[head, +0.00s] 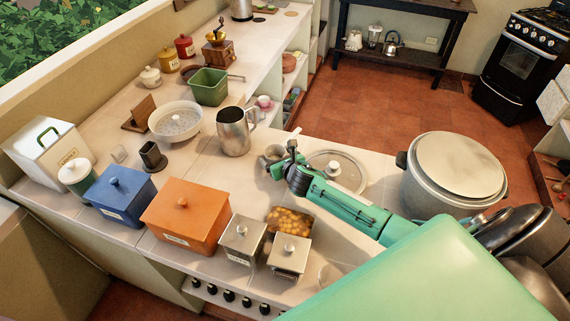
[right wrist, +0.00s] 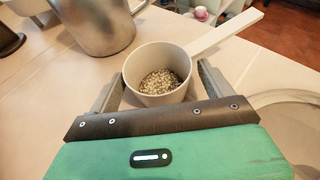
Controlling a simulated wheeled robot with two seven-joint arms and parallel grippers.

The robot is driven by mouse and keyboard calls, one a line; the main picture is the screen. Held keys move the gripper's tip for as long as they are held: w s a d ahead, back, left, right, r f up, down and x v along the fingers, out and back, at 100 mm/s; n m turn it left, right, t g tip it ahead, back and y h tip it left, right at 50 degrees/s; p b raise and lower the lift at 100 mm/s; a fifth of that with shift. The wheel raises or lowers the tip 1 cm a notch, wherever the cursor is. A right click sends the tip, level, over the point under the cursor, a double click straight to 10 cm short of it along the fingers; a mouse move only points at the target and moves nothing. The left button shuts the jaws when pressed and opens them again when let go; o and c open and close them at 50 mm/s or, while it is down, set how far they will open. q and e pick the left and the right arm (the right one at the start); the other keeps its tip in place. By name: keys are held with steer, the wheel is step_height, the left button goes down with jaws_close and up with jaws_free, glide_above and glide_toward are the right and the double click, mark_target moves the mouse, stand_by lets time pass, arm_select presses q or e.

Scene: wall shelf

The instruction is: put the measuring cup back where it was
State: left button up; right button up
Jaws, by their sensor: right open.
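The measuring cup (right wrist: 158,58) is a pale cup with a long straight handle and holds a grainy, speckled filling. It stands upright on the tiled counter. My right gripper (right wrist: 160,88) is open, with one finger on each side of the cup; I cannot tell whether they touch it. In the head view the cup (head: 273,153) is small and partly hidden by my right gripper (head: 286,163). My left gripper is not in view.
A metal pitcher (head: 233,133) stands close by, left of the cup. A glass lid (head: 334,172) lies to the right, with a big lidded pot (head: 453,179) beyond it. An orange box (head: 185,215), small canisters (head: 243,239) and a fruit container (head: 290,221) stand nearer.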

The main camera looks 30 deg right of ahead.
steer(key=b+v, duration=0.1)
steer(key=v, duration=1)
steer(key=shift+s+r+b, duration=0.1)
steer(key=shift+s+b, duration=0.1)
steer(key=shift+b, duration=0.2)
